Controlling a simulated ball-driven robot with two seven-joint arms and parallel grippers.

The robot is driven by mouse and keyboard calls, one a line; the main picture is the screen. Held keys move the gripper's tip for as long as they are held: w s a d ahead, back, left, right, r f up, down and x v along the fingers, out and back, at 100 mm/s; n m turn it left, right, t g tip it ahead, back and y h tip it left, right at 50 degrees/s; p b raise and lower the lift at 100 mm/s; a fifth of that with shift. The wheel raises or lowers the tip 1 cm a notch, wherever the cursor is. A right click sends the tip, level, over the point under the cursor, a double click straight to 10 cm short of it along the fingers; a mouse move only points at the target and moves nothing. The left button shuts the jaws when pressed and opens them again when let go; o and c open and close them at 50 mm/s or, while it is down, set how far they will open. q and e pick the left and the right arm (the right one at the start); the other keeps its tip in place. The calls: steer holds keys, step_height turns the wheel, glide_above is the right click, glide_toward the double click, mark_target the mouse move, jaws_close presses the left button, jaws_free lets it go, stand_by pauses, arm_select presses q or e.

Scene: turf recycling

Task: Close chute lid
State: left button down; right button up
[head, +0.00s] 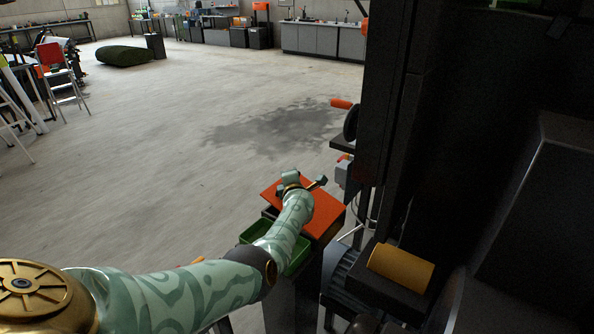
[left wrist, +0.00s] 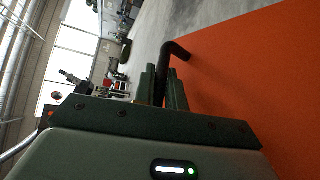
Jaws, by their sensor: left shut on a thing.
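The orange chute lid (head: 325,217) is a flat panel on top of a dark box-like chute, right of centre in the head view. Part of it is hidden behind my left arm. In the left wrist view the lid (left wrist: 260,75) fills the right side as a broad orange surface. A black bent handle (left wrist: 176,52) stands out from it. My left gripper (left wrist: 164,86) is shut on this handle, and in the head view the gripper (head: 309,186) is over the lid. The lid's exact tilt is hard to tell. My right gripper is not in view.
A green tray (head: 250,233) sits just below the lid, partly behind my arm. A tall dark machine (head: 395,110) stands close on the right, with a motor and a yellow-orange cylinder (head: 401,266) near it. Open concrete floor (head: 180,130) lies to the left and beyond.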

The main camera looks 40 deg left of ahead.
arm_select(q)
steer(key=f, duration=0.1)
steer(key=a+f+h, duration=0.1)
steer(key=f+n, duration=0.1)
steer(key=shift+a+f+g, duration=0.2)
steer(key=shift+a+g, duration=0.05)
steer(key=shift+g, duration=0.05)
steer(key=shift+a+f+n+h+b, duration=0.2)
steer(key=shift+f+h, duration=0.1)
steer(key=shift+f, duration=0.15)
steer(key=shift+a+f+n+h+b, duration=0.1)
steer(key=shift+f+n+h, duration=0.1)
steer(key=shift+f+h, duration=0.15)
steer(key=c, duration=1.7)
jaws_free()
steer(key=shift+s, duration=0.1)
